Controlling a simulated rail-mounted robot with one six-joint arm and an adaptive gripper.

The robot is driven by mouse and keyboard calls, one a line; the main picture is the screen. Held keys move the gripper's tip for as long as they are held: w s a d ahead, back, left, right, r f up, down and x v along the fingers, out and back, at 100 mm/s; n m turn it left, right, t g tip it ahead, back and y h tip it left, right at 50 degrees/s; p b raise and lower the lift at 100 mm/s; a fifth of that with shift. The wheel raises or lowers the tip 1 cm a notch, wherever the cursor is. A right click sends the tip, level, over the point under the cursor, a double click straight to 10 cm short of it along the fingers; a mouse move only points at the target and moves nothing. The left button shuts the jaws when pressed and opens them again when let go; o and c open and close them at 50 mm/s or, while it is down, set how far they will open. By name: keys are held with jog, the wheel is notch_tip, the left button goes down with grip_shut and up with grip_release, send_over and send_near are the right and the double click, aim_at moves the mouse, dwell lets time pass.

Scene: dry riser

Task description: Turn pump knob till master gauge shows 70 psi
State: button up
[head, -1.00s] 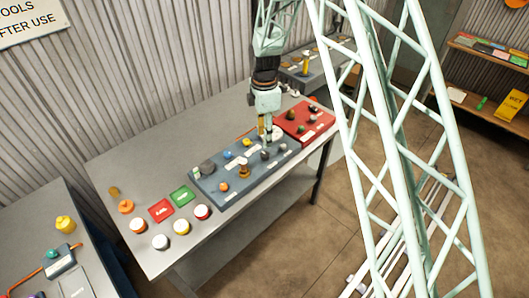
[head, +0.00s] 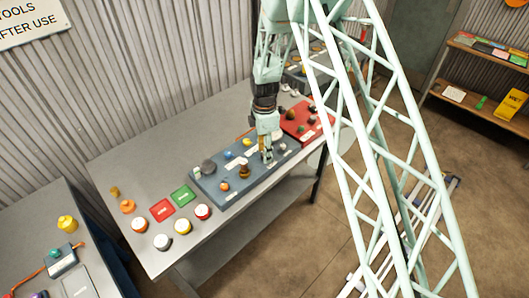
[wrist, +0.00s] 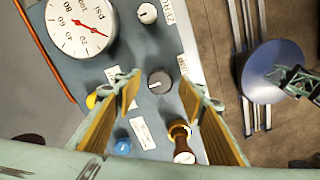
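In the wrist view a white round gauge (wrist: 82,25) marked psi sits at the upper left; its red needle points to the lower right, and the exact reading is too small to tell. A grey knob (wrist: 160,81) with a white pointer mark stands on the blue-grey panel (head: 225,194). My gripper (wrist: 160,92) is open, its fingertips on either side of this knob with a gap showing at each. In the head view my gripper (head: 267,157) is low over the right part of the panel. Labels beside the knob are unreadable, so I cannot confirm it is the pump knob.
A brass-and-wood handle (wrist: 181,140) stands close to the right finger. A blue knob (wrist: 122,146), a yellow knob (wrist: 92,99) and a pale knob (wrist: 147,13) are nearby. A red panel (head: 300,122) adjoins at the right. Several coloured buttons line the bench's front left.

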jog(key=shift+f, duration=0.25)
jog(key=shift+c, duration=0.5)
jog(key=c, duration=0.7)
jog(key=shift+c, duration=0.2)
